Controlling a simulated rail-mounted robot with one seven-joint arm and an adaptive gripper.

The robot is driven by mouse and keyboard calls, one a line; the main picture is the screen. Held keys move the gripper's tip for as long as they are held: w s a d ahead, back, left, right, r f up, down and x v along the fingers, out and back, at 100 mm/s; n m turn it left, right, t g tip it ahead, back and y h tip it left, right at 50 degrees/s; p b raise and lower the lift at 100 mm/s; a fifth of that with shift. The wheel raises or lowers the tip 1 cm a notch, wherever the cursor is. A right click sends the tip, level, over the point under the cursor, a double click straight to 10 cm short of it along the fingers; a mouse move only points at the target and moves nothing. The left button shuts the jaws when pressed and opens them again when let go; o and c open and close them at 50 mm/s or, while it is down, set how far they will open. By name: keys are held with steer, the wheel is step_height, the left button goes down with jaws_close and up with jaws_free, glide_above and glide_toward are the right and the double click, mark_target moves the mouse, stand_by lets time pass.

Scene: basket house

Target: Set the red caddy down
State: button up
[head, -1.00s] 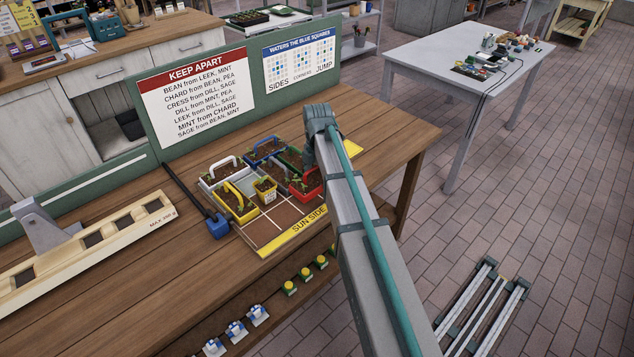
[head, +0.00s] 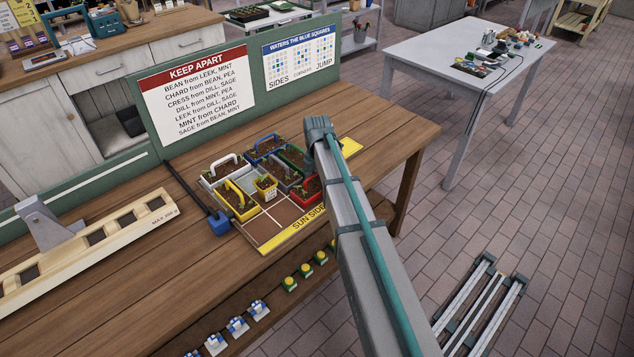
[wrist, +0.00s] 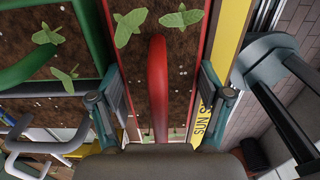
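The red caddy (head: 309,190) is at the front right of the planting board (head: 271,226), beside the yellow "SUN SIDE" strip (head: 300,228). It holds dark soil and green seedlings, and my arm hides part of it. In the wrist view its red handle (wrist: 157,85) runs between the two fingers of my gripper (wrist: 160,105). There is a gap on each side of the handle, so the gripper looks open around it. The caddy looks level with its neighbours; its underside is hidden.
A green caddy (wrist: 92,30) stands close on the left of the red one. Grey, blue, white and yellow caddies and a small yellow pot (head: 265,187) share the board. Front squares are bare. A blue-ended dark rod (head: 218,222) lies left of the board.

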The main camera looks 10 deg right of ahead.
steer(key=o, duration=0.4)
steer(key=shift+c, duration=0.2)
steer(key=shift+r, duration=0.15)
step_height(320, 180, up, 12)
steer(key=b, duration=0.2)
steer(key=shift+b, duration=0.35)
